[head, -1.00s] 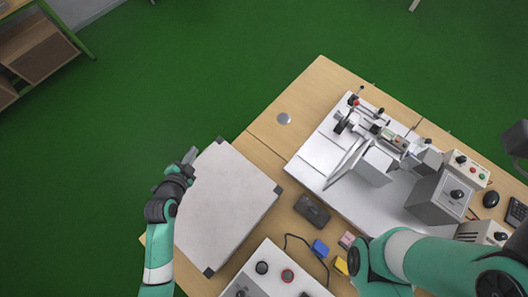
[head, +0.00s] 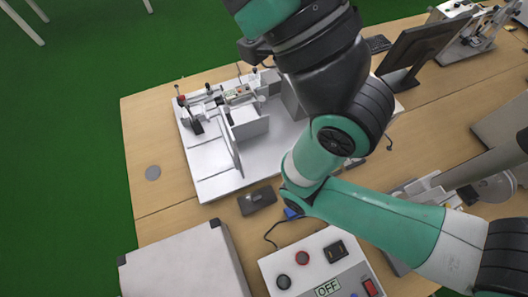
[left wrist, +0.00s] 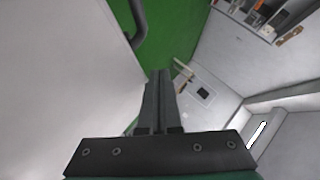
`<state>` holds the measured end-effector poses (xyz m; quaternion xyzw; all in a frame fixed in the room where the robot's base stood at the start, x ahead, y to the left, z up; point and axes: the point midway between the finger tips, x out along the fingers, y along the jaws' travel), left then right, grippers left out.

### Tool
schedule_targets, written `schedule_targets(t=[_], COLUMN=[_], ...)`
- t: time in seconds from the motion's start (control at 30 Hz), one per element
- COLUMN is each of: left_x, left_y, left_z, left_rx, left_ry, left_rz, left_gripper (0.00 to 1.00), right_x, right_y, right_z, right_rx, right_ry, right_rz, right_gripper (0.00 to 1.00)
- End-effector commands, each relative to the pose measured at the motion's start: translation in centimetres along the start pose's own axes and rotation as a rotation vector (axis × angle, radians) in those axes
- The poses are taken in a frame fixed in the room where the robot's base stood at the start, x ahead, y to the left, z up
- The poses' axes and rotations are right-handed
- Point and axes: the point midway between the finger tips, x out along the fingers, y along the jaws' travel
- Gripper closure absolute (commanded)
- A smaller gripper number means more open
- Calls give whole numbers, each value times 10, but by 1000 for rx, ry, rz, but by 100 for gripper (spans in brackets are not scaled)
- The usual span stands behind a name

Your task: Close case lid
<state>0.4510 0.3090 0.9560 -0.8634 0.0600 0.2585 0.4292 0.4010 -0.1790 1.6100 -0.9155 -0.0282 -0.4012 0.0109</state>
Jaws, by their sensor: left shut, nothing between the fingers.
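The pale grey case (head: 180,265) with dark corner caps is at the lower left of the head view, cut off by the bottom edge. Its top looks flat and lying down; I cannot tell whether a gap remains under the lid. My left gripper (left wrist: 158,78) shows only in the left wrist view, with its fingers together and empty. A large pale surface (left wrist: 60,80) fills the left of that view, beside the fingers; it may be the case. My right arm crosses the head view, but its gripper is out of frame.
A test rig on a white base plate (head: 210,160) stands behind the case. A dark box (head: 257,200) and a control box (head: 318,262) with an OFF label lie to the case's right. A monitor (head: 425,45) is at the back right. Bare wood lies behind the case.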

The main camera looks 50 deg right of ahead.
Motion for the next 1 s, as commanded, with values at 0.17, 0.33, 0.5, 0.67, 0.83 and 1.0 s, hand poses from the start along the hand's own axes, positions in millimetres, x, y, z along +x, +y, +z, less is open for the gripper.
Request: schedule_targets(t=[0.17,0.33,0.5,0.67,0.83,1.0], left_x=[0,0,-4,-19,-51,-84], left_y=[0,0,-6,-29,-48,-67], left_z=[0,0,-6,-25,-19,-13], left_rx=[0,0,1,4,1,2], left_ry=[0,0,1,7,4,5], left_rz=[0,0,0,3,0,1], left_gripper=[100,100,100,100,100,100], right_x=[0,0,6,28,33,37], right_y=[0,0,0,0,0,0], right_z=[0,0,-6,-26,-31,-34], right_rx=[0,0,0,0,0,0], right_ry=[0,0,0,0,0,0], right_rz=[0,0,0,0,0,0], right_gripper=[32,32,32,32,32,32])
